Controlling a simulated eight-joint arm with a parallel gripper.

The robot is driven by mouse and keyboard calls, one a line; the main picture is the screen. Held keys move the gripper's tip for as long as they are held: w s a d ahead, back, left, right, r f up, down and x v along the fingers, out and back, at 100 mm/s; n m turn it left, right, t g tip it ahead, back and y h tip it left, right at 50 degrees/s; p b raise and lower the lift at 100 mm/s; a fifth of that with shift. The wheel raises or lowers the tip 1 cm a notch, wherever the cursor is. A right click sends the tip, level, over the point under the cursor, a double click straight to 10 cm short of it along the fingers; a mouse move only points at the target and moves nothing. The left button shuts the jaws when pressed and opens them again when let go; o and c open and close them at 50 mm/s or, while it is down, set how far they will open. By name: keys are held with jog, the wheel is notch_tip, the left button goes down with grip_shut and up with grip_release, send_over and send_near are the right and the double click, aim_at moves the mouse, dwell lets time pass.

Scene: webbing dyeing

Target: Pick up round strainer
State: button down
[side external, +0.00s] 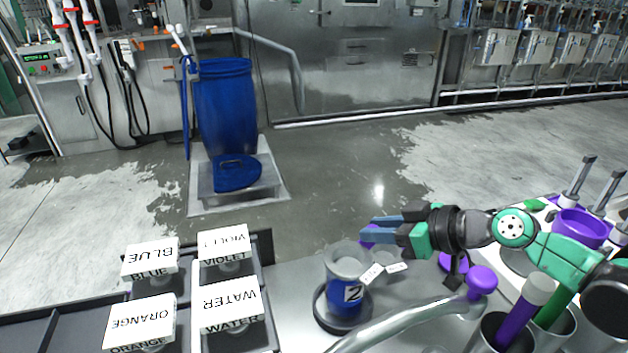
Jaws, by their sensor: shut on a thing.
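My gripper (385,228) reaches in from the right, its blue-grey fingers pointing left above the metal table, behind the beaker. It is shut on a small purple piece (368,238), which I take to be part of the round strainer. Most of this piece is hidden by the fingers and the beaker, so its shape and its height over the table cannot be told.
A clear beaker marked 2 (348,270) with blue contents stands on a dark round base in front of my gripper. White labelled boxes (228,298) sit at left.

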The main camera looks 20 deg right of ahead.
notch_tip(320, 180, up, 18)
jog(key=r, duration=0.1)
jog(key=s+d+f+m+t+h, duration=0.1)
jog(key=d+f+m+t+h, duration=0.1)
jog(key=d+f+m+h, duration=0.4)
jog(key=d+f, duration=0.5)
jog(key=d, duration=0.2)
jog(key=shift+s+d+f+m+h, duration=0.2)
jog(key=shift+s+m+h, duration=0.1)
jog(key=shift+m+h, duration=0.1)
jog(key=shift+a, duration=0.1)
jog(key=w+a+r+n+g+y, duration=0.1)
jog(key=a+r+n+g+y, duration=0.1)
jog(key=a+r+n+y, duration=0.4)
jog(key=a+r, duration=0.5)
jog(key=a, duration=0.2)
jog(key=shift+w+r+n+y, duration=0.25)
jog(key=shift+r+n+y, duration=0.1)
jog(key=shift+n+y, duration=0.05)
jog(key=shift+a, duration=0.1)
notch_tip(320, 180, down, 20)
jog(key=shift+r, duration=0.2)
